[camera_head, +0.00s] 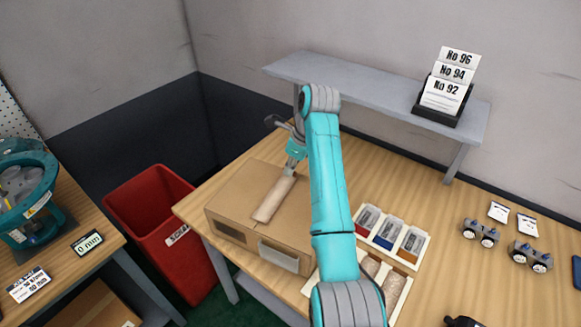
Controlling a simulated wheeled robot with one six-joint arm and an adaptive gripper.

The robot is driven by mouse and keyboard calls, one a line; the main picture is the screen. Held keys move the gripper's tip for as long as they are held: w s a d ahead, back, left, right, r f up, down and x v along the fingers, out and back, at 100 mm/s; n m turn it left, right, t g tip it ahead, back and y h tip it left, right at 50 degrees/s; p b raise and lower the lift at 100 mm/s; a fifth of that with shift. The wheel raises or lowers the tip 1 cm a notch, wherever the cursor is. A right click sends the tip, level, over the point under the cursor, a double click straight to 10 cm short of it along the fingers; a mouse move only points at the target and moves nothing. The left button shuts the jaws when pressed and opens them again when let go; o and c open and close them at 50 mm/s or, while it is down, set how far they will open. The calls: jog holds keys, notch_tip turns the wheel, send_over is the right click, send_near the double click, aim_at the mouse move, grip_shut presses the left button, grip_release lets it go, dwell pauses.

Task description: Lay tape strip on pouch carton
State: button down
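The pouch carton (235,190) is a brown cardboard box near the left end of the wooden table, with a pale label on its front side. A light tan tape strip (268,206) lies lengthwise over the carton's top, slanting from the near edge up towards my gripper. My gripper (289,172) is at the strip's far end, low over the carton. Its fingertips are small here, and I cannot tell whether they are shut on the strip or only touching it. I cannot tell whether the strip is flat along its whole length. My arm hides the carton's right side.
A white tray (428,240) with several coloured packets sits right of my arm, with another tray (399,287) in front. A red bin (150,215) stands left of the table. A grey shelf (380,106) holding number cards (446,92) runs behind. Small wheeled parts (480,232) stand right.

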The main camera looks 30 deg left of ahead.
jog(key=shift+f, duration=0.15)
dwell(0.5)
jog(key=c, duration=1.2)
grip_release()
jog(key=shift+c, duration=0.2)
